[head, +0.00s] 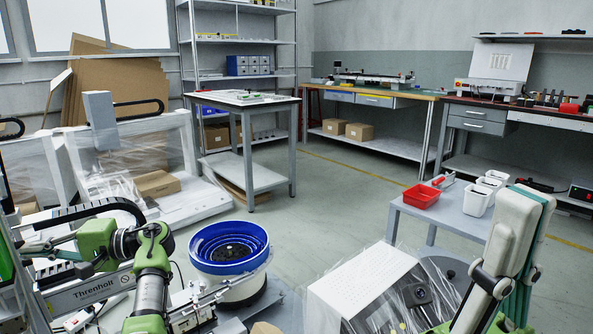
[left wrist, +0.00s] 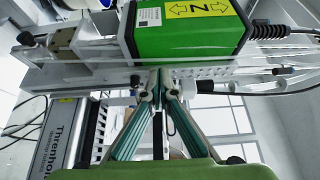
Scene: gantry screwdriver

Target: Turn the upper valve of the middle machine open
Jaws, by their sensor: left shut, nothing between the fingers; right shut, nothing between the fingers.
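The Threnholt machine (head: 100,291) stands at the lower left of the head view; its lettered panel also shows in the left wrist view (left wrist: 58,135). A brass-coloured fitting with a dark knob (left wrist: 27,38) sits at its upper left there. I cannot tell whether this is the upper valve or how far it is turned. My left gripper (head: 27,248) is at the machine, its teal fingers shut and empty. In the left wrist view its fingertips (left wrist: 160,80) meet in front of a metal rail, right of the fitting. My right gripper (head: 527,192) is shut and empty, raised at the right.
A green box with a yellow label (left wrist: 187,28) is just above the left fingertips. A blue-rimmed bowl (head: 228,247) stands right of my left arm. Plastic-wrapped equipment (head: 365,285) lies near my right arm. A grey table (head: 445,208) holds bins.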

